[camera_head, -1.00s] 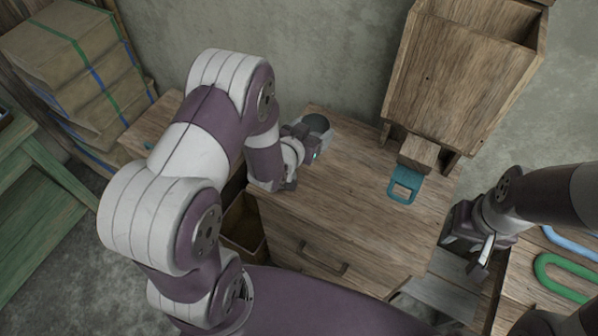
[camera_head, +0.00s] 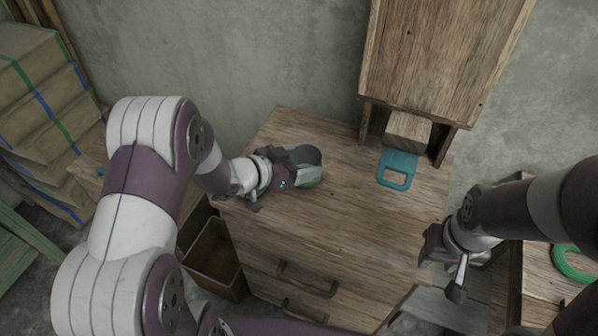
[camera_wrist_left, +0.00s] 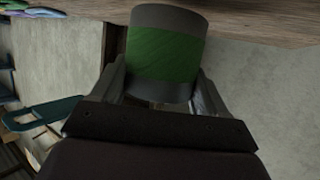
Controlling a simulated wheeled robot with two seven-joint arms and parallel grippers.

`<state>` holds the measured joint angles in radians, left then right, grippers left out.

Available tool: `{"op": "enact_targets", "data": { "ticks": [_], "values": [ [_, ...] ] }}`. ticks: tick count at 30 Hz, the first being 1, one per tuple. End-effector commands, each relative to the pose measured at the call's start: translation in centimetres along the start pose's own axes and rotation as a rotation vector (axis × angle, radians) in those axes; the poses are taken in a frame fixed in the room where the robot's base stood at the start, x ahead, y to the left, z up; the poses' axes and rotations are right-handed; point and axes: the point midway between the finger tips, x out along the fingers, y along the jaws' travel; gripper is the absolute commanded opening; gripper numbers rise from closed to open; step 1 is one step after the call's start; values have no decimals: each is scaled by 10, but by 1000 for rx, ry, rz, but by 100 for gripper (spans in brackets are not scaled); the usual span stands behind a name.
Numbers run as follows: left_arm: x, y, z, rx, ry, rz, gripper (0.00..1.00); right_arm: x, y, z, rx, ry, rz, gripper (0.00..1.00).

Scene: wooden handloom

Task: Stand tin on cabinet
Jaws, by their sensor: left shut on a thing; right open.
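My right gripper (camera_head: 448,268) is open and empty, off the cabinet's right front edge.
A wooden box on legs (camera_head: 430,60) stands at the back right, with a wooden block (camera_head: 408,131) and a teal handle (camera_head: 397,168) below it. An open bin (camera_head: 215,262) is left of the drawers. Stacked parcels (camera_head: 45,110) are at far left. The middle of the top is clear.

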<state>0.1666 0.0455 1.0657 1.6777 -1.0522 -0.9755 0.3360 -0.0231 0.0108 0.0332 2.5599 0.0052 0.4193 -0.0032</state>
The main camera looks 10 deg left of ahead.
Motion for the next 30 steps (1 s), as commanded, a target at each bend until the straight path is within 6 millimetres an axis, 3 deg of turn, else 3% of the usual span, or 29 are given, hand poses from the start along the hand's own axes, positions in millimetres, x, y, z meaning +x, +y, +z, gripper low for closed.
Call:
{"op": "enact_targets", "data": {
  "ticks": [3, 14, 15, 16, 26, 30],
  "values": [
    [9, 0, 22, -2, -2, 1, 43, 8, 0, 1, 0, 0, 0, 43],
    [11, 0, 27, -1, -1, 0, 43, 9, 0, 1, 0, 0, 0, 43],
    [11, 0, 26, -1, -1, 0, 87, 8, 0, 1, 0, 0, 0, 43],
    [11, 0, 25, -1, -1, 0, 97, 8, 0, 1, 0, 0, 0, 43],
    [8, 0, 20, 0, 0, -1, 100, 4, 0, 1, 0, 0, 0, 43],
    [-17, -1, 20, -3, -1, -5, 100, 0, 0, 0, 0, 0, 0, 43]
  ]
}}
